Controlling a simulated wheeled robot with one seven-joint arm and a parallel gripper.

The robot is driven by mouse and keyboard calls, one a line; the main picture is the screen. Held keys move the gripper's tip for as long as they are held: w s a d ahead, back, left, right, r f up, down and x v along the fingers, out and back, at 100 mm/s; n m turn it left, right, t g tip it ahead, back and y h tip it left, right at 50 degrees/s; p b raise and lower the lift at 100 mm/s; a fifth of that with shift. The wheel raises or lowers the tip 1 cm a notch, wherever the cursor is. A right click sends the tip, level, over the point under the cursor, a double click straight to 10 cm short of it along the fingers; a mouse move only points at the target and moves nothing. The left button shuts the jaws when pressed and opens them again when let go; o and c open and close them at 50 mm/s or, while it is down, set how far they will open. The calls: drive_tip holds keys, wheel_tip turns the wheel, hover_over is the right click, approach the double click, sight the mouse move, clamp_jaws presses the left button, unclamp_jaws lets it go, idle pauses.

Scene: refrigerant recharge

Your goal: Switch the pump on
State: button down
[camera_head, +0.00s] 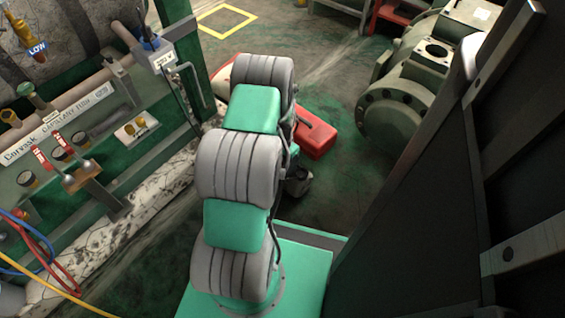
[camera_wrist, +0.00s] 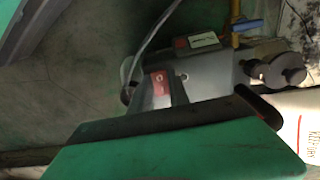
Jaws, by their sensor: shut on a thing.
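The grey pump (camera_wrist: 208,72) stands on the floor in the wrist view. Its red rocker switch (camera_wrist: 158,83) is on the near face, left of the middle; which way it is set is too small to tell. My gripper (camera_wrist: 175,122) fills the lower part of the wrist view as a green body with a dark front edge, just in front of the pump. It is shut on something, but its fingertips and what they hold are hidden. Whether it touches the pump or the switch cannot be told. In the head view my arm hides the gripper.
A clear hose (camera_wrist: 148,45) and a blue-handled brass valve (camera_wrist: 246,26) sit at the pump. A white container (camera_wrist: 303,128) is close on the right. In the head view, a valve panel (camera_head: 80,140) is left, a red box (camera_head: 317,138) beyond my arm, a compressor (camera_head: 405,100) right.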

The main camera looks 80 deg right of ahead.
drive_tip(key=shift+d, duration=0.1)
drive_tip(key=shift+s+d+f+t+y+b, duration=0.15)
drive_tip(key=shift+t+y+b, duration=0.1)
drive_tip(key=shift+y+b, duration=0.3)
drive_tip(key=shift+d+f+t+y+b, duration=0.15)
drive_tip(key=shift+t+y+b, duration=0.1)
drive_tip(key=shift+y+b, duration=0.25)
drive_tip(key=shift+r+y, duration=0.35)
drive_tip(key=shift+y, duration=0.2)
drive_tip(key=c, duration=1.2)
unclamp_jaws()
drive_tip(key=shift+c, duration=0.2)
drive_tip(key=shift+r, duration=0.1)
drive_tip(key=p+v, duration=0.3)
drive_tip(key=v, duration=0.4)
drive_tip(key=shift+r, duration=0.3)
